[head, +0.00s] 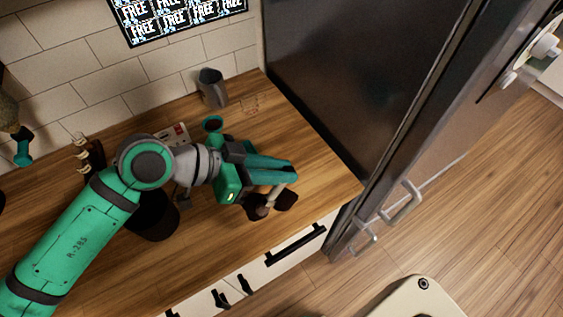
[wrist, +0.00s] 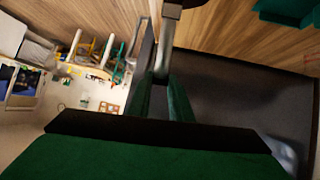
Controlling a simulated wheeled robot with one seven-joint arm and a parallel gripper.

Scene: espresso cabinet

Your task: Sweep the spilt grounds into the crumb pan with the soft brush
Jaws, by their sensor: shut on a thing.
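My gripper (head: 288,172) reaches over the wooden counter near its front right edge, fingers pointing right. It is shut on a slim pale handle (head: 272,196), which I take to be the soft brush; dark parts show at its lower end. In the wrist view the green fingers (wrist: 162,88) close around a grey handle (wrist: 165,48), whose far end runs out of the top of the picture. Whether the dark parts touch the counter cannot be told. I cannot make out the spilt grounds or the crumb pan with certainty; my arm hides part of the counter.
A grey pitcher (head: 212,88) stands at the back, with faint reddish marks (head: 250,104) beside it. A black round container (head: 155,217) is in front. A tall dark cabinet (head: 350,70) bounds the right.

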